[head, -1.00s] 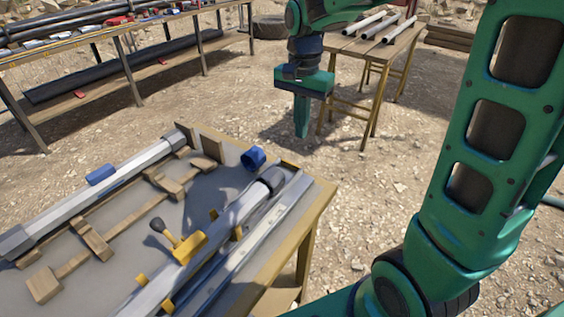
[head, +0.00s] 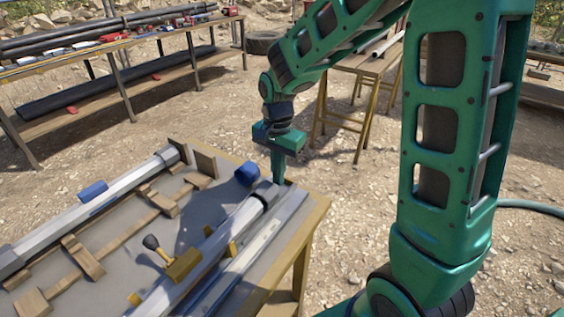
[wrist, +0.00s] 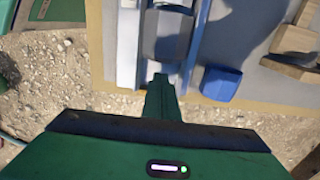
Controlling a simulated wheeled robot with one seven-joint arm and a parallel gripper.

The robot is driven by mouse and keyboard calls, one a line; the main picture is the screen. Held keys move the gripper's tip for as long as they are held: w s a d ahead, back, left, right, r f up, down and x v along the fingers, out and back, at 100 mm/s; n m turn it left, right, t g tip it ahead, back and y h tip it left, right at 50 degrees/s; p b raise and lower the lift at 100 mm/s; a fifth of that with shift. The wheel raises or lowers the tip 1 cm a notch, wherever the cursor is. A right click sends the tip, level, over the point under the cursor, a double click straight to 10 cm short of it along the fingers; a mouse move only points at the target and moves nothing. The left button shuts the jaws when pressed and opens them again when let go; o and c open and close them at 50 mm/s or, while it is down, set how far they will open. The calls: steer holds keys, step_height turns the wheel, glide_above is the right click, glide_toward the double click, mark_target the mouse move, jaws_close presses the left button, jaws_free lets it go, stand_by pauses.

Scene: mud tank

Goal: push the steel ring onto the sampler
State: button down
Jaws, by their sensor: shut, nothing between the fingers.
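The sampler (head: 215,246) is a long pale tube lying along the near bench, held by a yellow clamp (head: 183,265) with a black-knobbed lever. The steel ring (head: 268,192) is the dark grey collar at its far end; it also shows in the wrist view (wrist: 166,38). How far it is seated on the tube I cannot tell. My gripper (head: 279,180) is shut and empty, pointing down just beyond the ring's end. In the wrist view its fingertips (wrist: 161,80) lie close to the ring; whether they touch it is unclear.
A blue cup-like piece (head: 247,174) sits close left of the ring. A second pale tube (head: 100,205) with a blue block lies at the left of the bench, with wooden blocks nearby. A metal rail (head: 262,243) runs right of the sampler.

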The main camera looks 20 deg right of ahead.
mark_target(267, 184)
steer(key=shift+s+a, duration=0.5)
steer(key=shift+a, duration=0.2)
steer(key=s+a, duration=0.1)
steer(key=a, duration=0.1)
steer(key=s+a, duration=0.1)
steer(key=shift+s+a, duration=0.2)
steer(key=shift+a, duration=0.15)
steer(key=shift+d, duration=0.15)
steer(key=shift+w+d, duration=0.25)
steer(key=w+d, duration=0.1)
steer(key=w+d+r, duration=0.1)
steer(key=shift+w+d, duration=0.15)
steer(key=shift+d, duration=0.15)
step_height(267, 184, up, 9)
steer(key=shift+s, duration=0.2)
